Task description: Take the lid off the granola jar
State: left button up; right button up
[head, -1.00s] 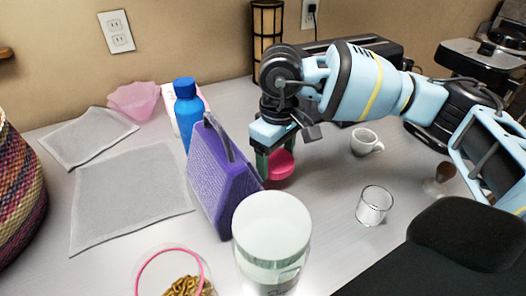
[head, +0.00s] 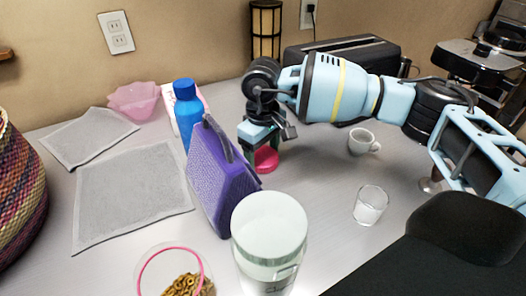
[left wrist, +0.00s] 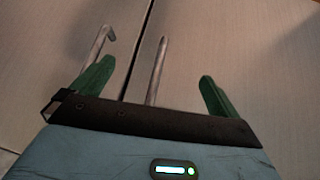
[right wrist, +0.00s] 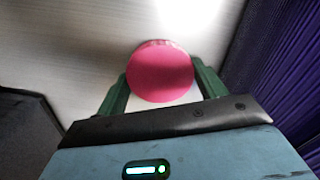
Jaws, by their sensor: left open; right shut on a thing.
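An open clear jar (head: 172,277) with a pink rim and brown granola-like pieces inside stands at the front edge of the head view. Its lower part is cut off. A round pink lid (head: 266,160) is behind the purple bag, at or just above the counter; I cannot tell if it touches. My right gripper (head: 262,150) is shut on this lid, which also shows between its fingers in the right wrist view (right wrist: 160,72). My left gripper (left wrist: 160,90) is open and empty in its wrist view, and out of the head view.
A tall pale-lidded canister (head: 268,232) stands right of the open jar. The purple bag (head: 218,180) stands close left of the pink lid. A blue bottle (head: 187,115), white mug (head: 362,141) and glass (head: 370,205) stand around. Counter between lid and glass is clear.

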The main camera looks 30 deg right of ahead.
aim_at(263, 157)
jog(key=shift+f, duration=0.1)
jog(key=shift+f, duration=0.1)
jog(key=o, duration=1.1)
notch_tip(263, 157, up, 12)
jog(key=shift+r, duration=0.15)
jog(key=shift+s, duration=0.1)
